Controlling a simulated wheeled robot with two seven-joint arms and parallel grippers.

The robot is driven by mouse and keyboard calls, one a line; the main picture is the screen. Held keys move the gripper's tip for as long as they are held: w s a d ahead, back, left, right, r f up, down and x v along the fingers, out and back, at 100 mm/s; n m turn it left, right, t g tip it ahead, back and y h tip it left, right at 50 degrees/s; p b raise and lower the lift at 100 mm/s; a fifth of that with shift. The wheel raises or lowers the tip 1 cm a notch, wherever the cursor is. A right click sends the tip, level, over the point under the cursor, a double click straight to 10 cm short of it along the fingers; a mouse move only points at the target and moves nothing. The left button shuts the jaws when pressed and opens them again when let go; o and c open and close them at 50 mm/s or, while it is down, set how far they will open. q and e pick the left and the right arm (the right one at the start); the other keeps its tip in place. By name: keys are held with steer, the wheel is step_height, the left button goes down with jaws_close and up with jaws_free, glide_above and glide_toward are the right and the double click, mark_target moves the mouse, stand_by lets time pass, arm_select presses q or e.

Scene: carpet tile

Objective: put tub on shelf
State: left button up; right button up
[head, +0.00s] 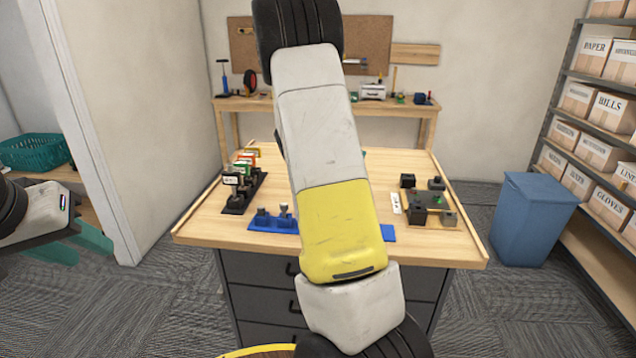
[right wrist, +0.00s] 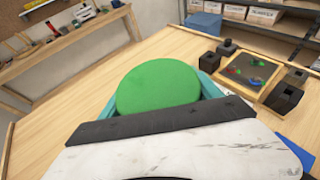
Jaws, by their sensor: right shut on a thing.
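In the right wrist view, a tub with a round green top (right wrist: 157,82) sits between the teal fingers of my right gripper (right wrist: 166,92), which is shut on it. The tub's sides are mostly hidden by the gripper body. In the head view my right arm crosses the middle and hides the tub and that gripper. My left gripper (head: 84,248) is at the left edge, its teal fingers apart and empty. A grey metal shelf unit (head: 561,88) with rows of labelled boxes stands at the right; it also shows at the top of the right wrist view (right wrist: 262,25).
A wooden workbench (head: 205,222) with drawers stands ahead, holding a rack (head: 240,192), a blue holder (head: 268,222) and a fixture board (head: 432,208). A blue bin (head: 532,222) stands between bench and shelves. A teal basket (head: 38,150) is at left. A back bench (head: 300,104) holds tools.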

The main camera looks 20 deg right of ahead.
step_height(320, 180, down, 9)
steer(key=shift+r, duration=0.1)
stand_by(0.3)
steer(key=o, duration=2)
steer(key=shift+f, duration=0.25)
steer(key=shift+r, duration=0.1)
